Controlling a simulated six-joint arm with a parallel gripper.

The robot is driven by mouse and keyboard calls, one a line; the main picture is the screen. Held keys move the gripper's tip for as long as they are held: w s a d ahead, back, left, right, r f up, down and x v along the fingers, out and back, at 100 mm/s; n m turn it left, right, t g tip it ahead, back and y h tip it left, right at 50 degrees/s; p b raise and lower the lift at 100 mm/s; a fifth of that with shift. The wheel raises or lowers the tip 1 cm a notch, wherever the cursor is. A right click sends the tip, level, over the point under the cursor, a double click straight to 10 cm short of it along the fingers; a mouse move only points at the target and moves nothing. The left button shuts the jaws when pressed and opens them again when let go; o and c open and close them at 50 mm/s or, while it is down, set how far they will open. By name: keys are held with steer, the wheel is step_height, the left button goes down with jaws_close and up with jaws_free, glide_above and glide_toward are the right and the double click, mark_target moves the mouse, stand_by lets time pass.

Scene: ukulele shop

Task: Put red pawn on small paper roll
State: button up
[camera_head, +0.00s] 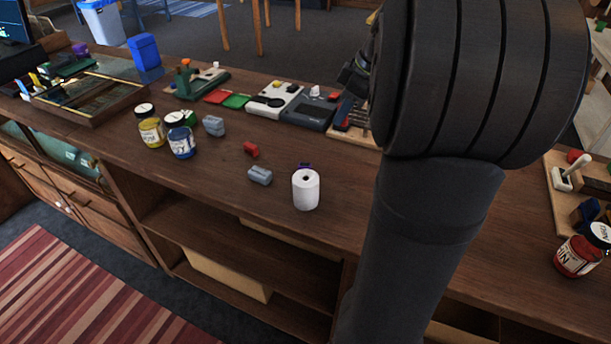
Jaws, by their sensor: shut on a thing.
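The small white paper roll (306,188) stands upright on the dark wooden counter, with the dark hole of its core facing up. A small purple thing (305,165) shows just behind its top edge. I cannot make out a red pawn in this view. My own large dark arm fills the right of the centre and covers much of the counter. Dark mechanical parts show at the arm's left edge, but I cannot tell what they are. My gripper's fingers and anything between them are hidden behind the arm.
A grey block (260,175) and a red block (251,149) lie left of the roll. Yellow (151,132) and blue (181,142) paint jars stand farther left. Grey devices (309,110) stand behind. A red jar (577,256) is at far right. The counter's front edge is near the roll.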

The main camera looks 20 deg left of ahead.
steer(key=s+d+r+n+g, duration=0.1)
steer(key=s+d+r+n, duration=0.15)
steer(key=s+d, duration=0.6)
glide_above(299, 178)
steer(key=d, duration=0.1)
steer(key=shift+n+h, duration=0.3)
steer(key=shift+n, duration=0.05)
steer(key=f, duration=0.7)
steer(key=shift+w+d+f, duration=0.2)
steer(key=shift+w+f, duration=0.1)
steer(key=shift+f, duration=2.05)
steer(key=shift+f, duration=0.1)
steer(key=o, duration=0.9)
steer(key=shift+o, duration=0.2)
